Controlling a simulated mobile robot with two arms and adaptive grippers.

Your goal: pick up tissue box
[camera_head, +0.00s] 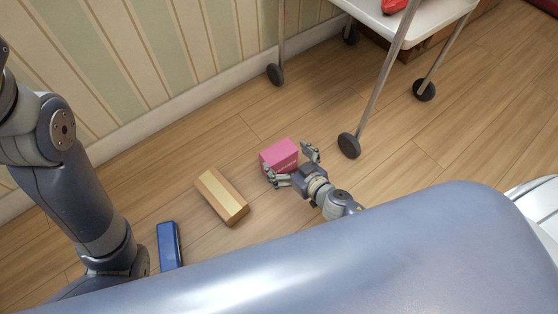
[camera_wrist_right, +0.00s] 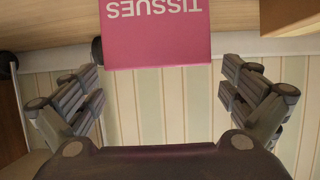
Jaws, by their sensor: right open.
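The pink tissue box (camera_head: 279,155) sits on the wooden floor in the middle of the head view. In the right wrist view the tissue box (camera_wrist_right: 157,38) shows upside-down white "TISSUES" lettering and is cut off by the top edge. My right gripper (camera_head: 293,162) is open, with one finger near the box's lower left side and the other near its right side. In the right wrist view the gripper's two fingers (camera_wrist_right: 162,88) are wide apart, with the box ahead between their lines. I cannot tell whether either finger touches it. My left gripper is out of view; only my left arm shows.
A tan box with a pale stripe (camera_head: 222,196) lies left of the tissue box. A blue object (camera_head: 169,246) lies further left. A white wheeled cart (camera_head: 425,22) stands at upper right, its near wheel (camera_head: 349,145) close to my right gripper. A striped wall (camera_head: 150,45) runs behind.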

